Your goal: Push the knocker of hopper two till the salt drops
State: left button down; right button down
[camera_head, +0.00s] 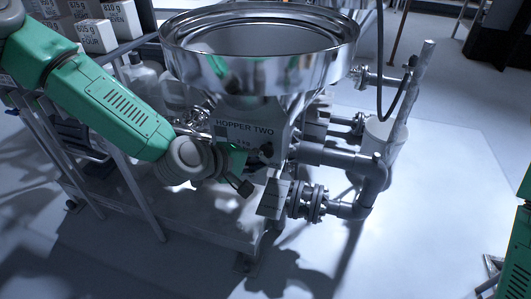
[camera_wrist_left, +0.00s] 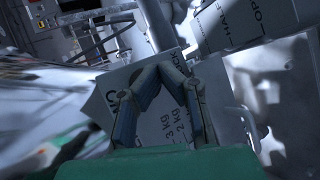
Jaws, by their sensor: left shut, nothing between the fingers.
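Hopper two is a shiny metal bowl (camera_head: 262,70) above a pale plate (camera_head: 245,125) lettered HOPPER TWO. A dark round knob (camera_head: 266,151) shows at the plate's lower right; I cannot tell whether it is the knocker. My left gripper (camera_head: 244,187) is just below the plate, reached from the left. In the left wrist view its two fingers (camera_wrist_left: 168,66) meet at the tips with nothing between them. Behind them is a grey panel (camera_wrist_left: 105,100) with kg markings. I cannot tell whether the fingertips touch it. No falling salt shows. My right gripper is out of view.
Grey pipes with a flanged valve (camera_head: 308,200) run right from the hopper. A white bucket (camera_head: 384,138) stands behind the pipes. Labelled boxes (camera_head: 95,36) sit at upper left.

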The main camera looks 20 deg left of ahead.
pick_arm(q)
jog(key=shift+w, duration=0.15)
dwell(0.7)
jog(key=shift+w, duration=0.25)
jog(key=shift+w+r, duration=0.1)
jog(key=shift+w, duration=0.75)
dwell(1.0)
jog(key=shift+s, duration=0.1)
jog(key=shift+s+p, duration=0.3)
jog(key=shift+s, duration=0.85)
jog(key=s+p, duration=0.1)
jog(key=s, duration=0.4)
jog(key=shift+a, duration=0.1)
